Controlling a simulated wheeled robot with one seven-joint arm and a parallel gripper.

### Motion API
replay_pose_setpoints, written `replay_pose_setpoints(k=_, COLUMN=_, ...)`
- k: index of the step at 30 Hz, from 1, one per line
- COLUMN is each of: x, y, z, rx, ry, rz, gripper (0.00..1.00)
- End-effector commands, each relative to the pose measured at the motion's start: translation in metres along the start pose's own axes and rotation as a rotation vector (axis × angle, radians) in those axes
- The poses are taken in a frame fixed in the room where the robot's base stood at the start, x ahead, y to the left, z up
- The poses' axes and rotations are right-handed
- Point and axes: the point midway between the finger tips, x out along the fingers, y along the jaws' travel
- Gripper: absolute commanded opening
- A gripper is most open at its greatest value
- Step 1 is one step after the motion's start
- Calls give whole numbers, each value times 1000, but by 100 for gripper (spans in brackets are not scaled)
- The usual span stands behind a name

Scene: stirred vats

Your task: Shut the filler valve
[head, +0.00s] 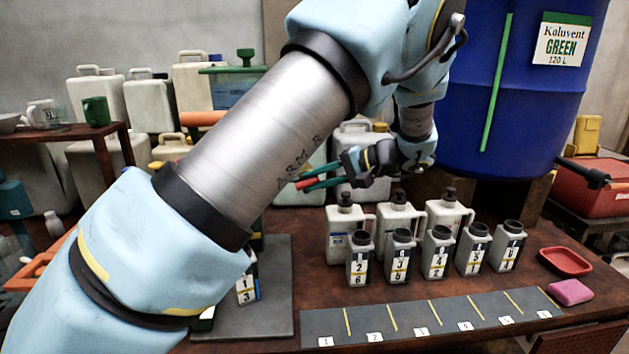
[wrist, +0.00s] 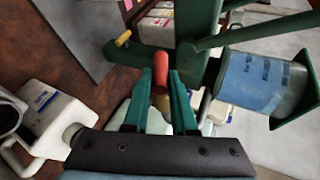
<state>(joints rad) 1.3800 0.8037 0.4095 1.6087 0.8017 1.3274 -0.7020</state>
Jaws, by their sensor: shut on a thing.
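My gripper (head: 318,180) is shut on the red lever handle (head: 304,183) of the filler valve. In the wrist view the green fingers of my gripper (wrist: 163,84) close around the red handle (wrist: 160,66), beside the green filler frame (wrist: 199,30). A clear cylinder of blue liquid (wrist: 252,80) is fixed to the frame. In the head view my arm hides most of the filler; its green top (head: 228,70) shows behind. I cannot tell from the lever how far the valve is open.
A labelled bottle (head: 246,289) stands on the grey mat (head: 272,295), partly behind my arm. Several numbered open bottles (head: 402,258) and white jugs (head: 396,222) stand at right of it. A numbered strip (head: 430,318), red dish (head: 565,262) and pink sponge (head: 571,292) lie on the table.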

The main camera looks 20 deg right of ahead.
Motion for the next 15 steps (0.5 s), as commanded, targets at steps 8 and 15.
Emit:
replay_pose_setpoints(k=8, x=1, y=7, z=-1, rx=84, ry=-39, rz=-197, gripper=0)
replay_pose_setpoints(k=15, x=1, y=9, z=-1, rx=128, ry=-62, rz=-302, gripper=0)
